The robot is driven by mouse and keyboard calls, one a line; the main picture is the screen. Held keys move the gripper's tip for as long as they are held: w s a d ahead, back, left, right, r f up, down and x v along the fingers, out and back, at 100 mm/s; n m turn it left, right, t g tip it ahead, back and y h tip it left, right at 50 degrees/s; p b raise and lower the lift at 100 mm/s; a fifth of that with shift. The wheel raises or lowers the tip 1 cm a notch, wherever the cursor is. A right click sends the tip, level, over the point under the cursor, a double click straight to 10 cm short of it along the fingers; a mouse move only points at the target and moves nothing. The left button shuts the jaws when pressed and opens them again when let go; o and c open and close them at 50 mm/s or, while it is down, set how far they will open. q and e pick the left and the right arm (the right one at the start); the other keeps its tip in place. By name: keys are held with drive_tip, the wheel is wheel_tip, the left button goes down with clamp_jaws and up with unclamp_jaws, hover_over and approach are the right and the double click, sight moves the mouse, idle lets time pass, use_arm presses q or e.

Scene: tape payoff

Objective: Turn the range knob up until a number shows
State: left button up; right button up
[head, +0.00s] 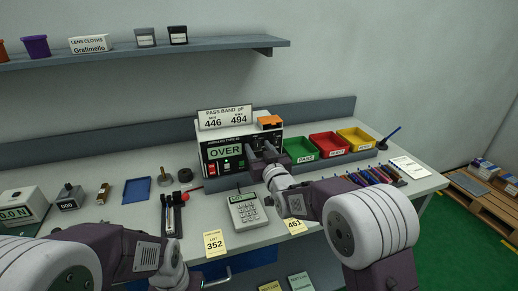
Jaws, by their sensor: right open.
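The meter (213,172) stands at the back middle of the bench, a dark-fronted box. Its green display (226,152) reads OVER. A sign (224,117) on top reads PASS BAND pF, with 446 and 494. My right gripper (262,150) is open in front of the right part of the meter's face. It covers that part, so I cannot make out the range knob or tell whether the fingers touch it. My left arm (112,248) comes in at the lower left; its fingers are not visible.
Green (302,158), red (329,152) and yellow (356,147) bins stand right of the meter. A keypad device (245,211) lies in front of it. An orange piece (270,121) sits on top of the meter. Several pen-like tools lie at the right.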

clamp_jaws()
drive_tip(key=shift+f+m+b, duration=0.15)
drive_tip(key=shift+m+b, duration=0.5)
drive_tip(key=shift+m, duration=0.15)
drive_tip(key=m+b, duration=0.2)
drive_tip(key=m, duration=0.1)
drive_tip(key=shift+d, duration=0.1)
drive_tip(key=m+b, duration=0.2)
drive_tip(key=m, duration=0.1)
drive_tip(key=shift+m, duration=0.4)
drive_tip(key=shift+m+b, duration=0.6)
drive_tip(key=shift+m, duration=1)
